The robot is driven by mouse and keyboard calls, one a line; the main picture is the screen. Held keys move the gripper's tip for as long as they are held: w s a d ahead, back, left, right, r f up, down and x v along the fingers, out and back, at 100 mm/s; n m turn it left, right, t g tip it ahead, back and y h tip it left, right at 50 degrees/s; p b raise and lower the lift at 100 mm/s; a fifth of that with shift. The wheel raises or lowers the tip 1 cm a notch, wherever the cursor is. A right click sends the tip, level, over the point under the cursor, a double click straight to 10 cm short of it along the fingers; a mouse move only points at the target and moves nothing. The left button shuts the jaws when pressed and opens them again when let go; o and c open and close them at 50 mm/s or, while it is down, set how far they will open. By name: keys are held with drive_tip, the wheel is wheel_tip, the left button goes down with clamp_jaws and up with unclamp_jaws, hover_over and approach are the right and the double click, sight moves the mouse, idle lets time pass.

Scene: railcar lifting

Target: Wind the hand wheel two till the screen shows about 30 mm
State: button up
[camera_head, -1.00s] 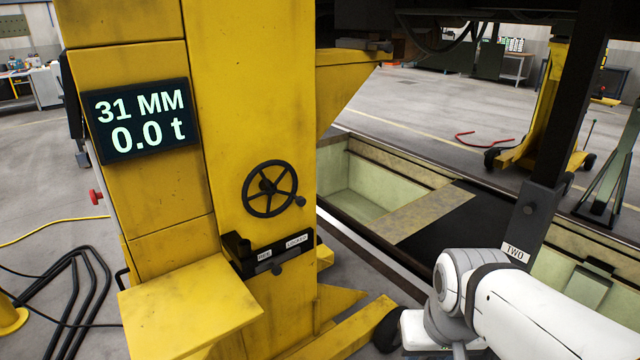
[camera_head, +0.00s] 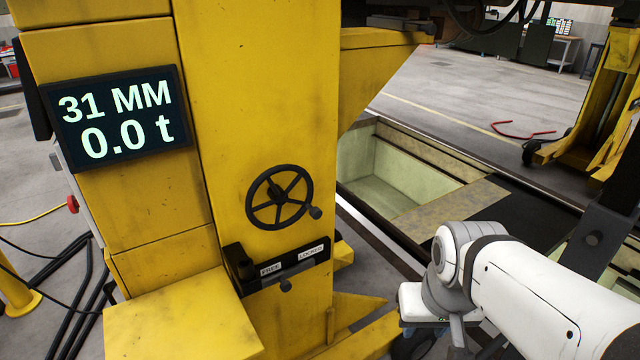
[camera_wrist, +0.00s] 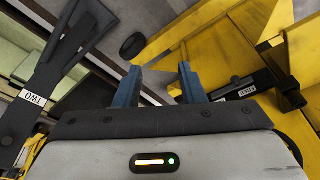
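The black hand wheel (camera_head: 279,197) with a crank knob is on the yellow column's front face in the head view. The screen (camera_head: 115,118) left of it reads 31 MM and 0.0 t. My gripper (camera_wrist: 158,82) is open and empty in the wrist view, its two blue fingers apart. In the head view it is low at the right, below and away from the wheel, mostly hidden by my white arm. A "TWO" label (camera_wrist: 31,97) is on a dark post in the wrist view. The wheel is not clearly visible there.
Under the wheel is a black latch bar (camera_head: 290,262) marked FREE and LOCKED, with a small knob between the labels. A yellow box top (camera_head: 180,318) juts out at the lower left. A pit (camera_head: 400,175) lies behind, right of the column.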

drive_tip(key=shift+o, duration=0.3)
drive_tip(key=shift+o, duration=0.7)
drive_tip(key=shift+w+d+f, duration=0.1)
drive_tip(key=shift+w+f, duration=0.05)
drive_tip(key=shift+w, duration=0.1)
drive_tip(key=w+f+t+b, duration=0.3)
drive_tip(key=w+t, duration=0.1)
drive_tip(key=w, duration=0.8)
drive_tip(key=n+t+y+b, duration=0.55)
drive_tip(key=t+y, duration=0.25)
drive_tip(key=y, duration=0.2)
approach(318, 217)
drive_tip(key=x, duration=0.3)
drive_tip(key=shift+w+a+f+m+b, duration=0.1)
drive_tip(key=shift+w+a+m+b, duration=0.15)
drive_tip(key=shift+w+a+b, duration=0.3)
drive_tip(key=x, duration=0.6)
drive_tip(key=shift+w+p, duration=0.4)
drive_tip(key=shift+c, duration=0.4)
